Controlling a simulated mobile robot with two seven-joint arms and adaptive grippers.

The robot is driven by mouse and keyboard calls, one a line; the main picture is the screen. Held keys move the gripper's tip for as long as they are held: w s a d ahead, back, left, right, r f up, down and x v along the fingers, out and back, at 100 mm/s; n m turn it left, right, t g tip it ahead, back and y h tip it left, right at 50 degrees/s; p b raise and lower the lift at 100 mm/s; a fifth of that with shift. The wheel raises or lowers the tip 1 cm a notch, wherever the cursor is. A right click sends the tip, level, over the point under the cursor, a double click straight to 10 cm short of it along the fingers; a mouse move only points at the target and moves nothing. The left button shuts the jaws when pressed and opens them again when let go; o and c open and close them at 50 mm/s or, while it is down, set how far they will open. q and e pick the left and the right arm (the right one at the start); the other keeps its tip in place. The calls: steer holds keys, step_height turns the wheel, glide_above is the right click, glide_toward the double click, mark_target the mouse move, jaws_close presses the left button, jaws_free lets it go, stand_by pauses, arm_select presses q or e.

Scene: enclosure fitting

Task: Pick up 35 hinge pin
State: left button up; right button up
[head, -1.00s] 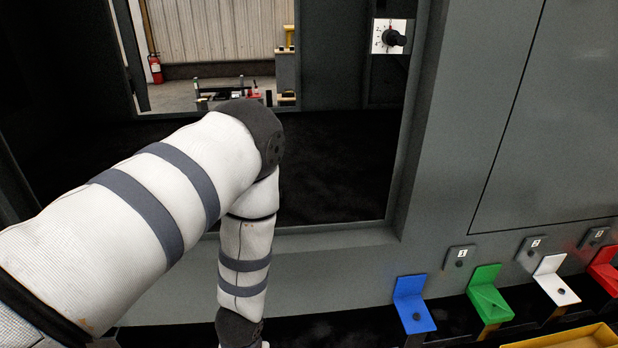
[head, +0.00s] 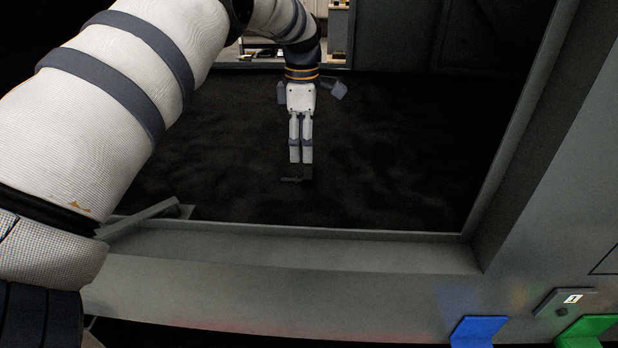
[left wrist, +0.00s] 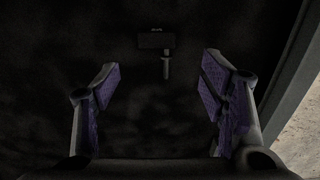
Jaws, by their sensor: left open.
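My left gripper (head: 301,160) hangs fingers down inside the dark opening of the grey enclosure. In the left wrist view its two purple-padded fingers (left wrist: 160,82) stand wide apart with nothing between the pads. Beyond the fingertips a short grey pin (left wrist: 166,68), likely the hinge pin, sticks out from a small dark block (left wrist: 155,41). It lies roughly between the fingers and apart from them. In the head view a small dark piece (head: 290,180) shows just below the fingertips; its detail is too dark to tell. My right gripper is in neither view.
The enclosure's grey front sill (head: 300,250) runs below the opening, and its right frame (head: 545,130) rises beside it. A grey bar (head: 140,218) lies at the left end of the sill. A blue bracket (head: 478,331) and a green bracket (head: 590,330) stand outside, lower right.

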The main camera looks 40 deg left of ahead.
arm_select(q)
steer(key=f, duration=0.7)
steer(key=shift+w+f+b, duration=0.2)
steer(key=shift+f+b, duration=0.15)
steer(key=shift+f, duration=0.05)
steer(key=c, duration=1.2)
